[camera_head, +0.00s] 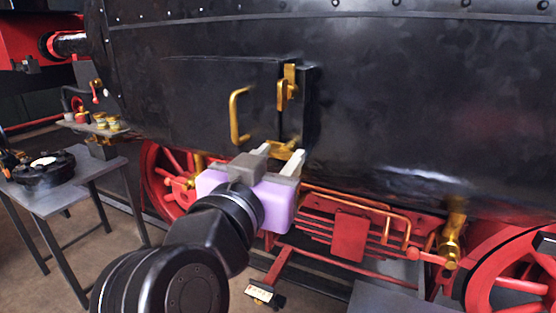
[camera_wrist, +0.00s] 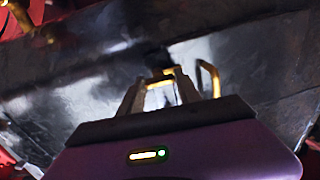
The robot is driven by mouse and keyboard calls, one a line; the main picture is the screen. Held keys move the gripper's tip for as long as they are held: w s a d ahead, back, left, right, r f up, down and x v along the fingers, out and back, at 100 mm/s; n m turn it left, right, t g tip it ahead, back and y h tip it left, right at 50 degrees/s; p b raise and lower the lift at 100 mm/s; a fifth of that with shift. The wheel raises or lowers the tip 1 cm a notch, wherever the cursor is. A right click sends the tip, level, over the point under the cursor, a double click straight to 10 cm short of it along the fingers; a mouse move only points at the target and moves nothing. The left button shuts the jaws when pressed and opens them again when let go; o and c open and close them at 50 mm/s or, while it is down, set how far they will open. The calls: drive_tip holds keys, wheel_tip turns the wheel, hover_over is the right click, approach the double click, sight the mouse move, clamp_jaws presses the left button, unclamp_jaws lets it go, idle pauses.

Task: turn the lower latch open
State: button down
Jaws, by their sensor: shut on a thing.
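The lower latch (camera_head: 284,146) is a brass piece at the bottom right of the black door (camera_head: 205,100) on the engine's side. My gripper (camera_head: 281,154) reaches up to it from below, with its two grey fingers on either side of it. In the wrist view, my gripper (camera_wrist: 160,88) is shut on the lower latch (camera_wrist: 161,75), a yellow piece between the fingertips. The fingers partly hide the latch, and its exact angle is hard to tell. The upper latch (camera_head: 288,88) stands upright above. The door looks closed.
A brass door handle (camera_head: 236,116) is left of the latches and shows close to my fingers in the wrist view (camera_wrist: 210,78). Red pipes and a brass rail (camera_head: 360,205) run below right. A grey table (camera_head: 75,190) with parts stands left.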

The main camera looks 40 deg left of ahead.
drive_tip(key=shift+f, duration=0.15)
drive_tip(key=m+b, duration=0.3)
drive_tip(key=b, duration=0.1)
drive_tip(key=shift+f, duration=0.15)
drive_tip(key=m+t+b, duration=0.1)
drive_tip(key=m+b, duration=1)
drive_tip(key=shift+h, duration=0.4)
drive_tip(key=m+b, duration=0.3)
drive_tip(key=m, duration=0.1)
drive_tip(key=shift+m+t+h+b, duration=0.3)
drive_tip(key=shift+m+h, duration=0.1)
drive_tip(key=shift+m, duration=0.1)
drive_tip(key=c, duration=0.8)
unclamp_jaws()
drive_tip(key=shift+c, duration=0.2)
drive_tip(key=shift+r, duration=0.2)
